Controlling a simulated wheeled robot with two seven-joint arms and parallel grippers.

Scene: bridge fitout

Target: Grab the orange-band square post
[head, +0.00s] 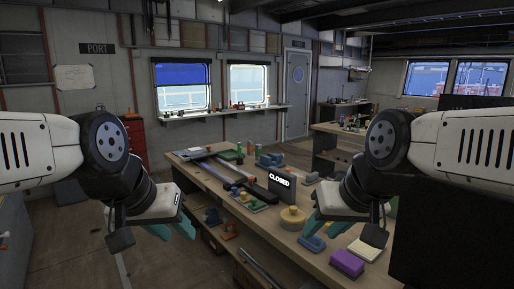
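I cannot pick out an orange-band square post with certainty in the head view. A small orange piece (229,230) shows at the near edge of the workbench, too small to tell its shape. My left gripper (170,231) hangs at the left, short of the bench, with its teal fingers apart and nothing seen between them. My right gripper (328,228) is in front of the bench's right part, with its teal fingers apart and no held thing visible. It hides part of the bench top.
The long wooden workbench (212,181) holds a black CLOSED sign (282,184), a yellow round piece (292,217), a purple block (347,263) and several tools. A second bench (333,131) stands behind. A red cabinet (135,140) is at the left wall. Floor left of the bench is clear.

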